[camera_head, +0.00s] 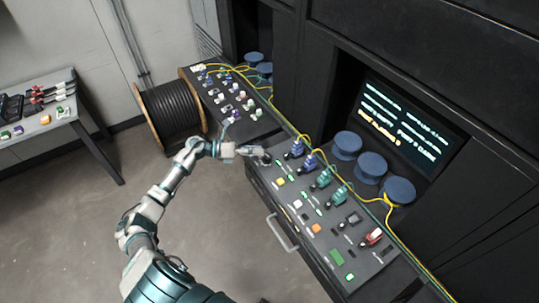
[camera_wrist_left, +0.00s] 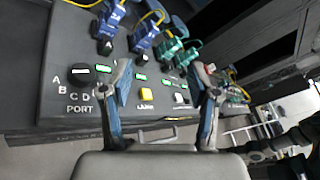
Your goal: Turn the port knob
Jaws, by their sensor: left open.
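The port knob (camera_wrist_left: 82,77) is a dark round knob at the left of the control panel (camera_wrist_left: 60,122) in the left wrist view. The letters A, B, C and D are printed around it, with PORT below. My left gripper (camera_wrist_left: 164,82) is open and empty, its two fingers spread over the front of the panel. The knob is left of the left finger and apart from it. In the head view my left gripper (camera_head: 262,156) is at the panel's far left corner, and the knob cannot be made out there. My right gripper is not in view.
Right of the knob are a yellow button (camera_wrist_left: 146,94) and blue plugs (camera_wrist_left: 142,42) with yellow cables. Teal plugs (camera_head: 321,180) and a red-topped connector (camera_head: 371,237) stand further along the panel. A handle (camera_head: 282,234) juts from the front. A cable spool (camera_head: 170,110) stands behind.

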